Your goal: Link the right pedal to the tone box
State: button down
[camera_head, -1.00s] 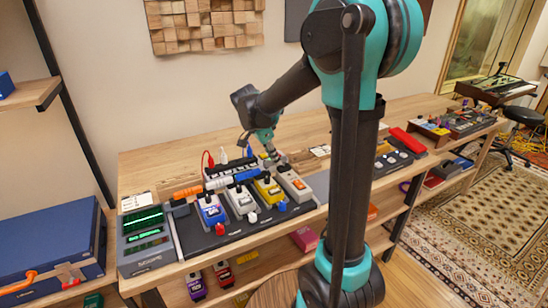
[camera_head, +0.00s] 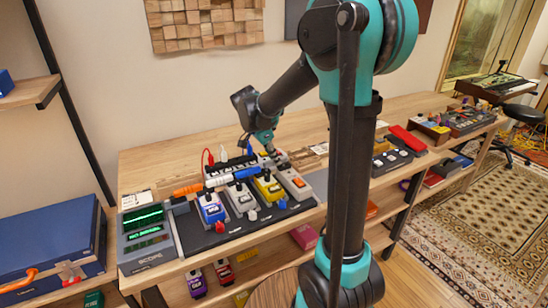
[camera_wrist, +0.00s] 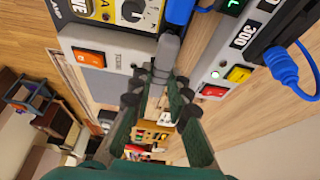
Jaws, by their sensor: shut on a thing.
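In the head view, pedals stand in a row on a black board (camera_head: 222,238): blue (camera_head: 211,208), pale grey (camera_head: 241,199), yellow (camera_head: 269,186), and a light grey one with an orange button (camera_head: 294,182) at the right end. My gripper (camera_head: 272,150) is behind the right end of the row. In the wrist view my gripper (camera_wrist: 160,85) is shut on a grey plug-like piece (camera_wrist: 166,50) beside the grey box's edge.
A blue link (camera_head: 246,173) and an orange link (camera_head: 187,190) lie behind the row. A black power strip (camera_head: 230,163) with plugged cords stands behind them. The scope box (camera_head: 146,239) stands at the left. Bare table lies behind the strip.

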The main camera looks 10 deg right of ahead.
jog(key=shift+f, duration=0.4)
dwell(0.8)
jog(key=c, duration=1.4)
grip_release()
jog(key=shift+o, duration=0.3)
jog(key=o, duration=0.4)
jog(key=shift+c, duration=0.2)
jog(key=shift+r, duration=0.2)
jog(key=shift+r, duration=3.35)
